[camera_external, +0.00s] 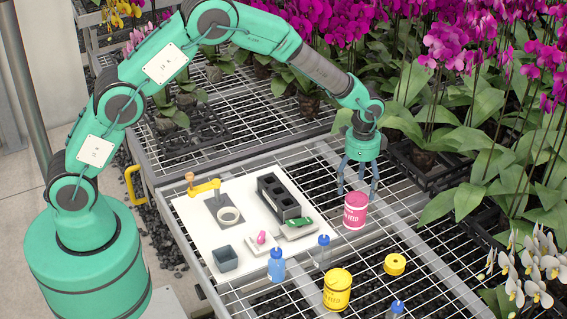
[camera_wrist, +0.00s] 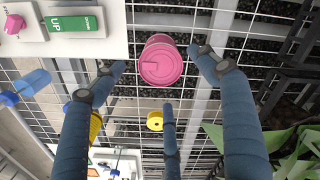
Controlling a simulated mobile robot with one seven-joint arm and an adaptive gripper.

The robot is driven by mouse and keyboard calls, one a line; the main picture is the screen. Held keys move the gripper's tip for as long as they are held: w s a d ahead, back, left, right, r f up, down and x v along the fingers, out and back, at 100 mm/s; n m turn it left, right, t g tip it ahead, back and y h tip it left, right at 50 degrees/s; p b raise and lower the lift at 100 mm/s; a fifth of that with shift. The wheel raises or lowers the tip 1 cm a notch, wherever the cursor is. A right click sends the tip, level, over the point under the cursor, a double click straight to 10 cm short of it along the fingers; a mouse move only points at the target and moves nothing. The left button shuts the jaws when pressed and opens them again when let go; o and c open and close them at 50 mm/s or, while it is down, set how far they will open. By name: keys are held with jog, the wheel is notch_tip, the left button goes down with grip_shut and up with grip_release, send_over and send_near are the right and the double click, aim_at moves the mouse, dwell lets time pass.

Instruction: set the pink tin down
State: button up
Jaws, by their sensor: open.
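The pink tin (camera_external: 355,210) stands upright on the wire bench (camera_external: 330,165), just off the right edge of the white board. In the wrist view the pink tin (camera_wrist: 160,62) shows from above, its round lid facing the camera. My gripper (camera_external: 358,190) is just above and around the tin's upper end, with its fingers spread. In the wrist view the blue-grey fingers of my gripper (camera_wrist: 155,75) stand apart on either side of the tin, with gaps visible between them and the tin. The tin's far side is hidden.
A yellow tin (camera_external: 337,290), a yellow roll (camera_external: 395,264) and blue bottles (camera_external: 276,265) stand nearby. Orchids (camera_external: 480,130) crowd the right side.

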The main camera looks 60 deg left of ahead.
jog(key=s+a+r+n+t, duration=0.1)
jog(key=s+a+r, duration=0.2)
jog(key=s+r, duration=0.45)
jog(key=s+a+r+n+t, duration=0.1)
jog(key=s+a+r+n, duration=0.2)
jog(key=r, duration=0.8)
jog(key=s+a+r+t, duration=0.1)
jog(key=s+a+r, duration=0.2)
jog(key=s+r, duration=0.55)
jog(key=s+a+r+n+t, duration=0.1)
jog(key=s+a+r, duration=0.1)
jog(key=s, duration=0.8)
jog(key=s+a+r+n, duration=0.2)
jog(key=s+r, duration=0.1)
jog(key=s, duration=0.6)
jog(key=s+a+r+n+t, duration=0.1)
jog(key=s+a+r+n, duration=0.1)
jog(key=s, duration=0.8)
jog(key=shift+s+a+r+t, duration=0.2)
jog(key=shift+s+r+t, duration=0.1)
jog(key=shift+r, duration=0.15)
